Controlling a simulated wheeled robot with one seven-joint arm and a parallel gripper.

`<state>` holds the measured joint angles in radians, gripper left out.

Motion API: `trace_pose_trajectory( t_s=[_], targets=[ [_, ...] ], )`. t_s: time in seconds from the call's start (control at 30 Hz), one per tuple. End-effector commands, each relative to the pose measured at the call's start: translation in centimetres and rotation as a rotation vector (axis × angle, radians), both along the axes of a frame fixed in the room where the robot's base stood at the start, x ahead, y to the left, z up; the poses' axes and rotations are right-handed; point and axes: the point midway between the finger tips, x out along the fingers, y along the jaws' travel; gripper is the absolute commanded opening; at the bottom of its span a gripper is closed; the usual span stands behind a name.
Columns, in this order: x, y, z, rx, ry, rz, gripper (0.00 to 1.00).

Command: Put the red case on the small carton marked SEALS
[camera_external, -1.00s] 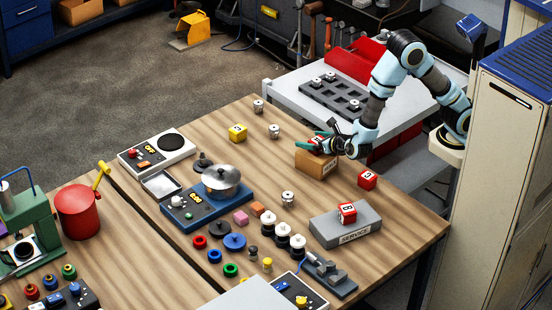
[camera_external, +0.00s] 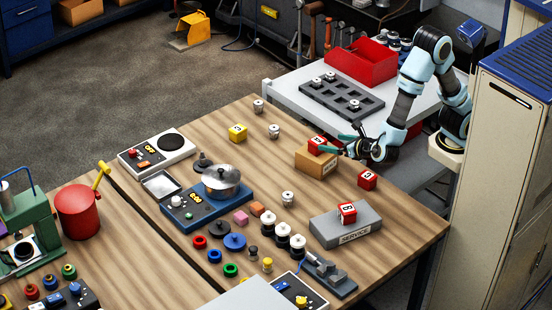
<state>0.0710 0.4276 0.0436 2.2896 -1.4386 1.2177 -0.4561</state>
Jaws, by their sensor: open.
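A small red case (camera_external: 317,143) with a white marked face rests on top of the small brown carton (camera_external: 315,166). The carton bears a pale label on its front, too small to read here. My gripper (camera_external: 338,144) is just right of the case, at about the height of the carton top. Its teal fingers are spread and nothing is between them. The fingertips look apart from the case, though the gap is small.
A red cube (camera_external: 367,179) stands right of the carton. Another red cube (camera_external: 347,212) sits on the grey SERVICE block (camera_external: 338,232). A yellow cube (camera_external: 237,132) and metal parts stand to the left. A grey tray (camera_external: 341,99) lies on the bench behind.

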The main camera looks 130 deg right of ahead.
Motion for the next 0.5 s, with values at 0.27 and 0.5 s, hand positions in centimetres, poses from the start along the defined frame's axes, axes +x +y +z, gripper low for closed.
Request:
trace_pose_trajectory(
  t_s=[0.27,0.5],
  targets=[
    [-1.6,0.9,-0.5,0.065,-0.036,-0.064,0.97],
    [-8.8,7.0,-5.0,0.465,-0.344,-0.511,0.97]
  ],
)
